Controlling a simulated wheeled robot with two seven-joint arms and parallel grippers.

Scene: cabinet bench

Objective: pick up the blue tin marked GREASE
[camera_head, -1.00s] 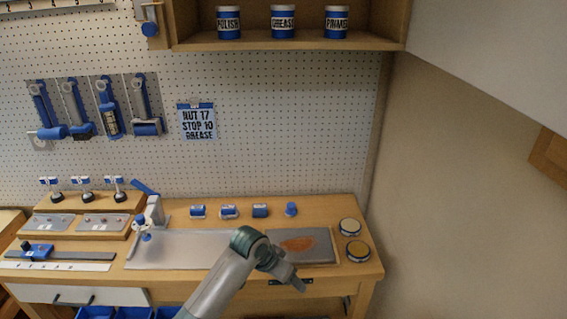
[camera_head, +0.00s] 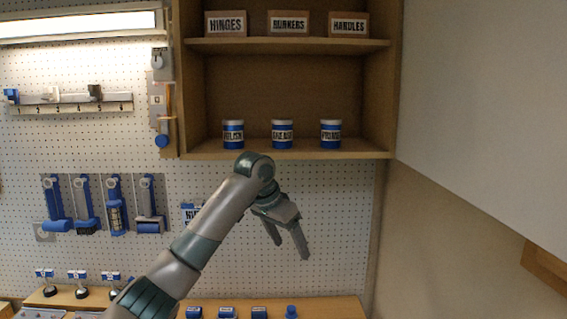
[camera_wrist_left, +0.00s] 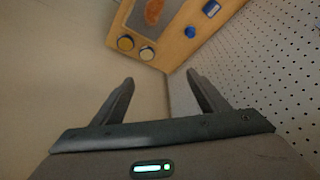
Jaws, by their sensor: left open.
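Three blue tins with white lids stand upright in a row on the cabinet's lower shelf in the head view. The middle one is the GREASE tin (camera_head: 282,134); its label is blurred now but read GREASE a moment ago. The POLISH tin (camera_head: 233,134) is to its left and the PRIMER tin (camera_head: 330,134) to its right. My left gripper (camera_head: 288,250) is open and empty, fingers pointing down, below the shelf and in front of the pegboard. Its two spread fingers also show in the left wrist view (camera_wrist_left: 160,85). My right gripper does not show.
The cabinet (camera_head: 290,155) has a front shelf edge above my left arm. Boxes marked HINGES (camera_head: 226,24), BURNERS (camera_head: 289,23) and HANDLES (camera_head: 349,24) stand on the upper shelf. Blue tools (camera_head: 115,205) hang at left. A workbench (camera_head: 340,308) lies below.

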